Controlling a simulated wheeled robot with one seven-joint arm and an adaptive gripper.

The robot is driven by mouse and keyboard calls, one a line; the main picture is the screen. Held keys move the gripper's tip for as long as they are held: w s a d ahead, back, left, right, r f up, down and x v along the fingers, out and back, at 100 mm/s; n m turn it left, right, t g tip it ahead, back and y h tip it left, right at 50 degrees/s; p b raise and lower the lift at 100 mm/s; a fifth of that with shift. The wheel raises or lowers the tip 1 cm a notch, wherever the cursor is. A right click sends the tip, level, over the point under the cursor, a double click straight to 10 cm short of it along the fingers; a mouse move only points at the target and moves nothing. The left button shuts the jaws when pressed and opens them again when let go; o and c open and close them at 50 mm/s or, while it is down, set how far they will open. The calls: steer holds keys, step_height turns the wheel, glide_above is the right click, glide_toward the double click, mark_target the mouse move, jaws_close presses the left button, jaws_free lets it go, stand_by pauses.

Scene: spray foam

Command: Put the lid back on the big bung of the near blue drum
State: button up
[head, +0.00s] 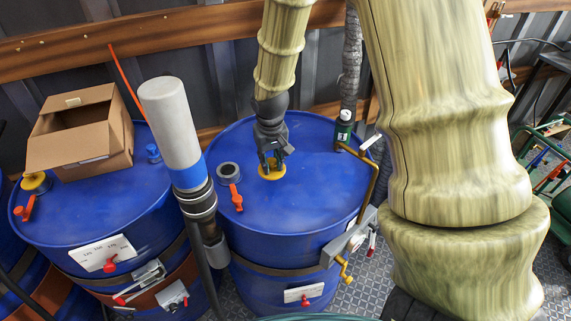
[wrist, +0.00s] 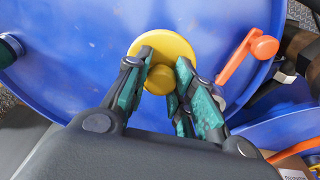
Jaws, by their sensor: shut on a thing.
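The near blue drum (head: 280,221) stands upright, and its blue top fills much of the wrist view (wrist: 60,110). A round yellow lid (head: 272,173) is at the top of this drum, toward its back middle. In the wrist view the yellow lid (wrist: 165,48) has a raised knob in its middle. My gripper (head: 271,160) points down over the lid and is shut on it; in the wrist view the fingers (wrist: 160,88) stand on both sides of the knob. The lid hides whatever is under it, so I cannot tell whether it is seated on the bung.
A grey ring fitting with an orange-handled valve (head: 236,196) is left of the lid. A dark bottle (head: 343,128) and a brass pipe (head: 373,180) stand at the drum's right. A grey-white cylinder (head: 170,120) rises on the left, before another drum with a cardboard box (head: 80,130).

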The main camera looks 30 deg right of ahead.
steer(key=w+a+r+p, duration=0.1)
steer(key=w+a+p, duration=0.1)
steer(key=w+a, duration=0.1)
steer(key=w+a+r+p, duration=0.1)
steer(key=w+a+p, duration=0.1)
steer(key=w+a, duration=0.1)
steer(key=w+a+r+p, duration=0.1)
steer(key=w+a+p, duration=0.1)
steer(key=w+a, duration=0.1)
steer(key=shift+w+a+r, duration=0.1)
steer(key=shift+w+a, duration=0.05)
steer(key=shift+w, duration=0.3)
steer(key=shift+w+a+r, duration=0.1)
steer(key=shift+w+a, duration=0.05)
steer(key=shift+w, duration=0.3)
steer(key=shift+c, duration=0.2)
steer(key=shift+o, duration=0.2)
steer(key=shift+f+b, duration=1.4)
steer(key=shift+f, duration=0.8)
steer(key=shift+f+b, duration=0.4)
steer(key=shift+f, duration=0.65)
steer(key=shift+c, duration=0.2)
steer(key=shift+a+p, duration=0.1)
steer(key=shift+p, duration=0.25)
steer(key=shift+f, duration=0.15)
steer(key=o, duration=1)
steer(key=shift+o, duration=0.3)
